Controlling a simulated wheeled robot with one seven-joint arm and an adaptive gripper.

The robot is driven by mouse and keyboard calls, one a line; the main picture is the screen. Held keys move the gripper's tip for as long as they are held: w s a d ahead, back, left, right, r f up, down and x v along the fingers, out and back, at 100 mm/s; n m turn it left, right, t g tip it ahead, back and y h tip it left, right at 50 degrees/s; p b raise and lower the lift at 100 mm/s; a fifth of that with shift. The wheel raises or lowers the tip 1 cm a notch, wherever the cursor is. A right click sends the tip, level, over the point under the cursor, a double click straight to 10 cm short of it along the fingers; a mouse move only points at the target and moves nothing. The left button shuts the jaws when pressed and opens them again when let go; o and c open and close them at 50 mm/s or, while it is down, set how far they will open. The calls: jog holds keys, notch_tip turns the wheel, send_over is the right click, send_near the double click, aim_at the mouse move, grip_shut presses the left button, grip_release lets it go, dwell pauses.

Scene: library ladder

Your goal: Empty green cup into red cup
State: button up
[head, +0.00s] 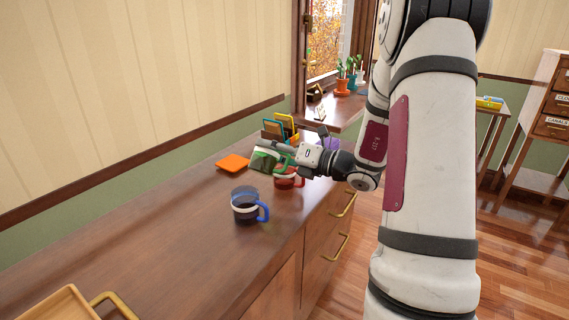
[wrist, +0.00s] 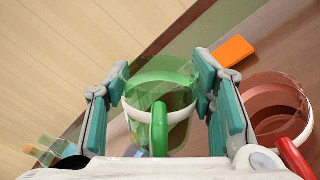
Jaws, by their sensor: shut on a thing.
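The green cup (head: 265,160) is see-through green with a pale band and a green handle. My gripper (head: 285,153) is shut on it and holds it above the counter; it looks tilted in the head view. In the wrist view the green cup (wrist: 178,128) sits between the two fingers, its handle towards the camera. I cannot make out its contents. The red cup (head: 287,183) stands on the counter below my gripper, partly hidden by it. In the wrist view the red cup (wrist: 275,105) is right of the right finger, apart from the green cup, its open top showing.
A blue cup (head: 238,197) stands nearer on the counter (head: 180,235). An orange square (head: 232,162) lies behind it, near the wall. An upright holder with colored items (head: 275,129) and a purple object (head: 329,142) stand beyond. A wooden tray (head: 55,303) is at front left.

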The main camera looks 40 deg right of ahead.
jog(key=shift+w+d+r+m+p, duration=0.1)
jog(key=shift+d+r+m+p, duration=0.1)
jog(key=shift+m+p, duration=0.5)
jog(key=shift+w+d+r+m+p, duration=0.15)
jog(key=shift+m+p, duration=0.1)
jog(key=shift+m, duration=0.85)
jog(key=shift+d+r+m+p, duration=0.2)
jog(key=shift+m+p, duration=0.3)
jog(key=shift+m, duration=0.4)
dwell(4.6)
jog(key=shift+w+d+m+p, duration=0.15)
jog(key=shift+m+p, duration=0.15)
jog(key=shift+p, duration=0.3)
